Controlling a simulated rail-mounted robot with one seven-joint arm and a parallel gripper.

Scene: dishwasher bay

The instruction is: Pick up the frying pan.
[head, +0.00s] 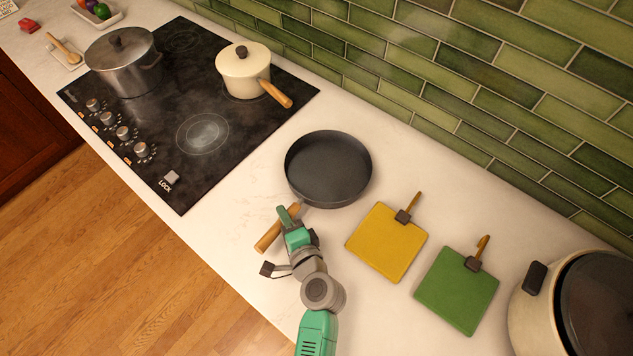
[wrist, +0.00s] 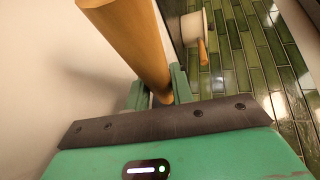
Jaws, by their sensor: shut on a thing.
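The dark frying pan (head: 328,168) is on the pale counter in the head view, right of the cooktop. Its wooden handle (head: 268,237) points down and left, toward the counter's front edge. My gripper (head: 289,215) is at the handle, just below the pan body, and is shut on it. In the wrist view the handle (wrist: 139,45) runs down between the two green fingers (wrist: 158,92). The pan body does not show in the wrist view. I cannot tell whether the pan is touching the counter or slightly above it.
A black cooktop (head: 205,131) holds a steel pot (head: 125,68) and a cream saucepan (head: 243,72). A yellow board (head: 386,243) and a green board (head: 456,290) lie right of the pan. A large cooker (head: 535,315) stands at lower right. A green tiled wall (head: 480,75) runs behind.

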